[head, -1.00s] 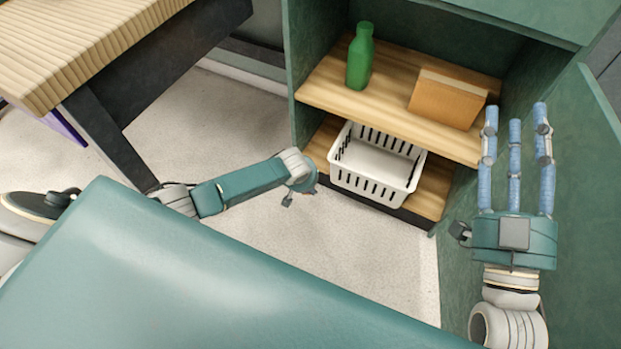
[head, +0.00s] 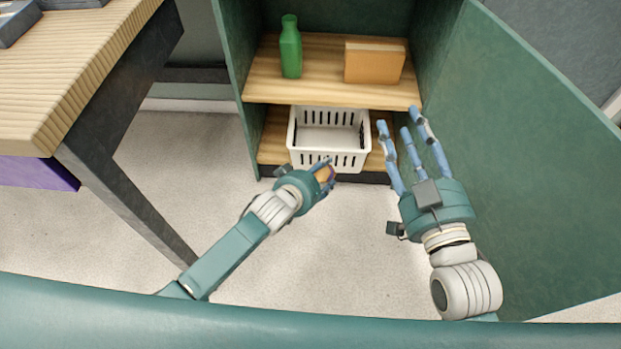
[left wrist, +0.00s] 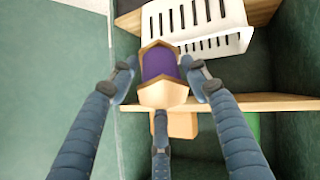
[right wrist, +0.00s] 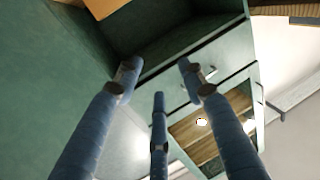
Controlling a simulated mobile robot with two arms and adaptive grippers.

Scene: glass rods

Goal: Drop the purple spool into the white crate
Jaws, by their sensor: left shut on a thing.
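The purple spool (left wrist: 159,64), with wooden ends, is held between the fingers of my left gripper (left wrist: 160,78) in the left wrist view. In the head view my left gripper (head: 322,178) is just in front of the white crate, and the spool is mostly hidden by the hand. The white slatted crate (head: 327,160) stands on the lower shelf and looks empty. It also shows at the top of the left wrist view (left wrist: 190,22), beyond the spool. My right gripper (head: 408,135) is open and empty, right of the crate; its spread fingers also show in the right wrist view (right wrist: 160,80).
The green cabinet's upper shelf (head: 320,88) holds a green bottle (head: 290,50) and an orange-brown box (head: 374,63) above the crate. A green panel (head: 520,150) stands at the right. A wooden table (head: 70,80) is at the left. The floor between is clear.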

